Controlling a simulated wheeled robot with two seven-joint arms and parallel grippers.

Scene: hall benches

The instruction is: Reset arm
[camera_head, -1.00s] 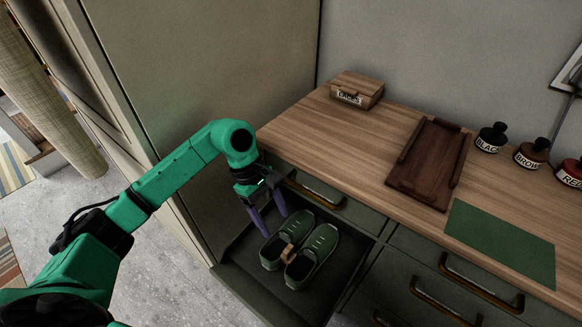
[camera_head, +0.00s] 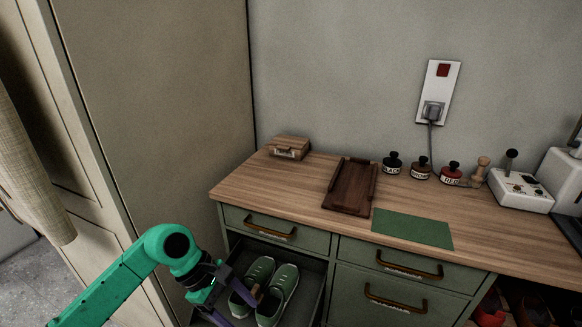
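My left arm comes in from the lower left, and its gripper (camera_head: 228,308) has two purple fingers spread apart. It is open and empty, at the left side of the open drawer (camera_head: 307,300). A pair of green shoes (camera_head: 277,294) lies in that drawer, with a small tan piece between them. The gripper overlaps the left shoe in the picture; I cannot tell whether they touch. My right gripper is out of view.
The wooden bench top (camera_head: 275,188) holds a small wooden box (camera_head: 289,147), a dark wooden tray (camera_head: 346,188), a green mat (camera_head: 412,229), several labelled bottles (camera_head: 420,168) and a white device (camera_head: 520,190). A tall cabinet (camera_head: 160,120) stands left. Closed drawers (camera_head: 400,285) are right of the open one.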

